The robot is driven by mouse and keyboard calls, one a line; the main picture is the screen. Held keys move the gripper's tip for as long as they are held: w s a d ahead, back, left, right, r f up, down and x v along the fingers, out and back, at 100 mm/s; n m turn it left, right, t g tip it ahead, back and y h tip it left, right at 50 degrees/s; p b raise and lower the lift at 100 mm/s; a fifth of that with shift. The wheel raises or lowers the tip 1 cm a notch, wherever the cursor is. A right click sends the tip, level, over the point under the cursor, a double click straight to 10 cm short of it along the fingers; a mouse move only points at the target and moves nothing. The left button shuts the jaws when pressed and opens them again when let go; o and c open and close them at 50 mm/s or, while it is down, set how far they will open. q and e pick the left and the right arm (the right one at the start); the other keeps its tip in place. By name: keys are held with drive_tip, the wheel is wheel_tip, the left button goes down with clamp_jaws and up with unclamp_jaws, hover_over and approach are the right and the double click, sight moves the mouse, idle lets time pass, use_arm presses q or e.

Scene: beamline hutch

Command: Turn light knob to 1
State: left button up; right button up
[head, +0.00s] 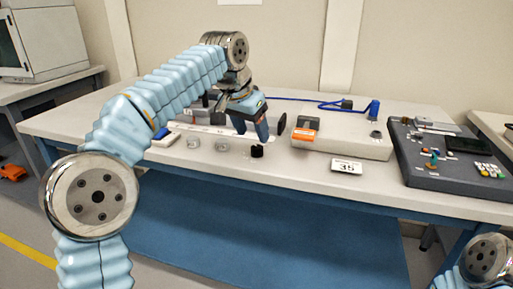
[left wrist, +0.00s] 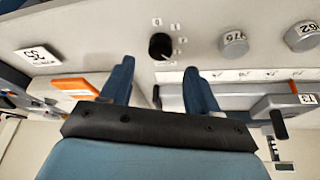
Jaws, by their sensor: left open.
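The black knob (left wrist: 160,46) shows in the left wrist view, with small printed marks around it, among them a 0. Its pale pointer line seems to slant to the lower right, but the mark it meets is too small to read. The knob also shows in the head view (head: 257,152) near the front of the table. My left gripper (left wrist: 158,68) is open and empty, its two blue fingers apart on either side of the knob's line in the picture. In the head view, my left gripper (head: 256,130) hangs just behind and above the knob. My right gripper is not in view.
Two grey numbered knobs (head: 193,142) (head: 222,145) stand left of the black knob. A "35" card (head: 346,166), an orange-ended block (head: 305,130) and a dark control panel (head: 455,170) lie to the right. A blue cable (head: 310,100) runs behind on the table (head: 90,120).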

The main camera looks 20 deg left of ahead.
sight(258, 146)
use_arm(q)
drive_tip(key=x, duration=0.5)
drive_tip(key=shift+f+b, duration=0.1)
drive_tip(key=shift+b, duration=0.2)
drive_tip(key=shift+c, duration=0.2)
drive_tip(key=c, duration=1)
